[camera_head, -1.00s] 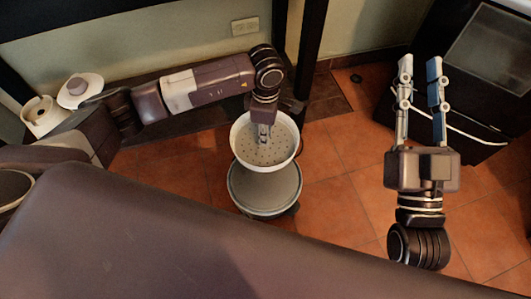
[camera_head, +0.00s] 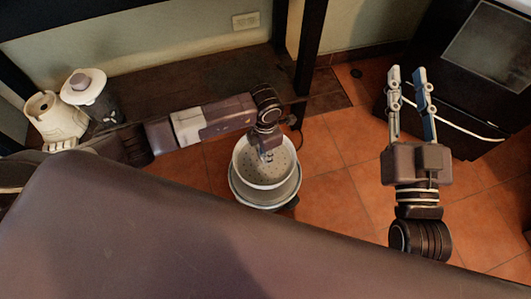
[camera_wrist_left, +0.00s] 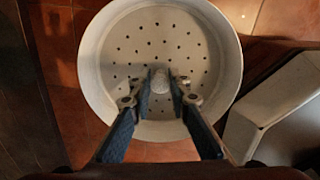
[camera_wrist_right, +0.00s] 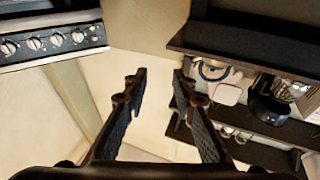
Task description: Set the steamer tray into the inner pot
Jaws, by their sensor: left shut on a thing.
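The steamer tray (camera_head: 282,165) is a white round bowl with a perforated floor. It also fills the upper middle of the left wrist view (camera_wrist_left: 98,107). My left gripper (camera_head: 267,155) is shut on the small knob at the centre of the tray's floor, and its fingers show in the left wrist view (camera_wrist_left: 161,88). The inner pot (camera_head: 240,191), a wider grey round vessel, shows below the tray as a rim around its lower side. Whether the tray touches the pot cannot be told. My right gripper (camera_head: 408,78) is open and empty at the right, also in the right wrist view (camera_wrist_right: 160,82).
A blender-like appliance (camera_head: 57,119) and a lidded jar (camera_head: 86,88) stand at the left. A dark shelf (camera_head: 170,85) runs behind my left arm. A dark oven-like cabinet (camera_head: 475,70) is at the right. Tiled floor (camera_head: 345,190) lies open between.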

